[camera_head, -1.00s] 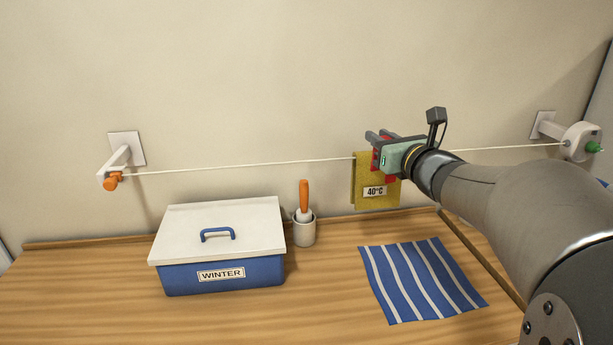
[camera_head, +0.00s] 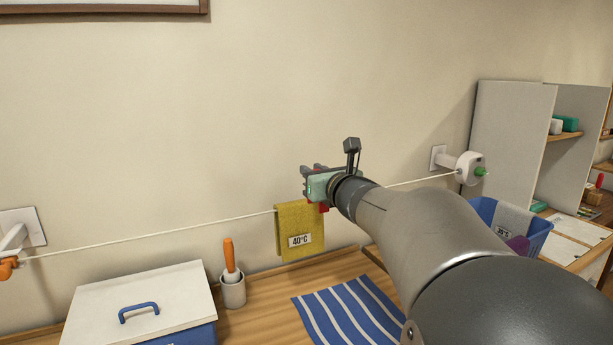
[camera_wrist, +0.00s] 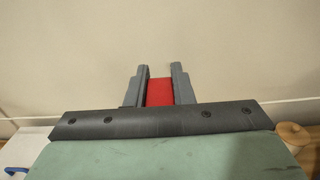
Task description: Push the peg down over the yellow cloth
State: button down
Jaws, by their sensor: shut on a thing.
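The yellow cloth (camera_head: 289,220) hangs over the white line (camera_head: 160,235), with a white 40°C label (camera_head: 301,240) on its front. My gripper (camera_head: 313,170) is at the cloth's upper right, in front of and above its top edge. It is shut on the red peg (camera_wrist: 159,92), which shows between the two grey fingers in the wrist view (camera_wrist: 160,80). In the head view only a little of the red peg (camera_head: 323,207) shows below my gripper. My gripper hides the rest of it and the cloth's top right corner. I cannot tell whether the peg touches the cloth.
A blue striped cloth (camera_head: 350,312) lies on the wooden counter (camera_head: 262,318). A lidded box (camera_head: 140,305) and a cup (camera_head: 233,291) with an orange-handled tool stand left. The line's right wall holder (camera_head: 468,168) is close to my arm. A blue basket (camera_head: 535,232) stands right.

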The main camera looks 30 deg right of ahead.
jog(key=shift+w, duration=5.1)
notch_tip(320, 180, down, 7)
jog(key=b, duration=0.8)
jog(key=shift+w+f, duration=0.1)
jog(key=c, duration=0.9)
grip_release()
notch_tip(320, 180, up, 8)
jog(key=p, duration=0.6)
